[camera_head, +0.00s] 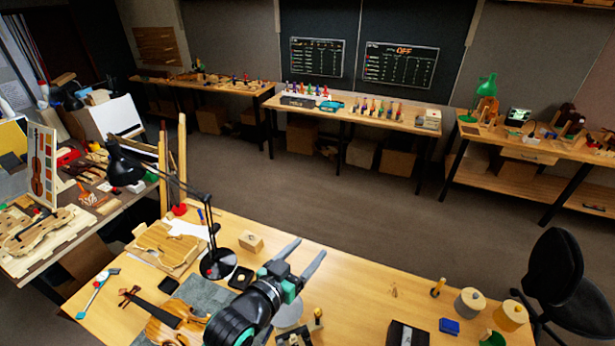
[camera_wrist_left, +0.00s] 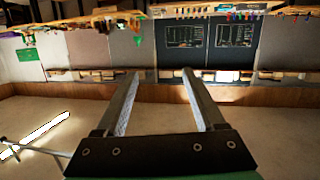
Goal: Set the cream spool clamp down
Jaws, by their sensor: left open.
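My left gripper (camera_head: 311,247) reaches over the front bench (camera_head: 350,270) with its two grey fingers apart, pointing toward the back of the room. In the left wrist view its fingers (camera_wrist_left: 160,73) are spread wide, with nothing between them; only the floor and back wall show beyond. I cannot pick out the cream spool clamp with certainty. My right gripper is not in view.
A black desk lamp (camera_head: 217,262) and a wooden block (camera_head: 251,241) stand left of the gripper. A violin (camera_head: 172,322) lies at the front left. Two lidded jars (camera_head: 469,303) and a blue box (camera_head: 449,326) stand at the right. The bench middle is mostly clear.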

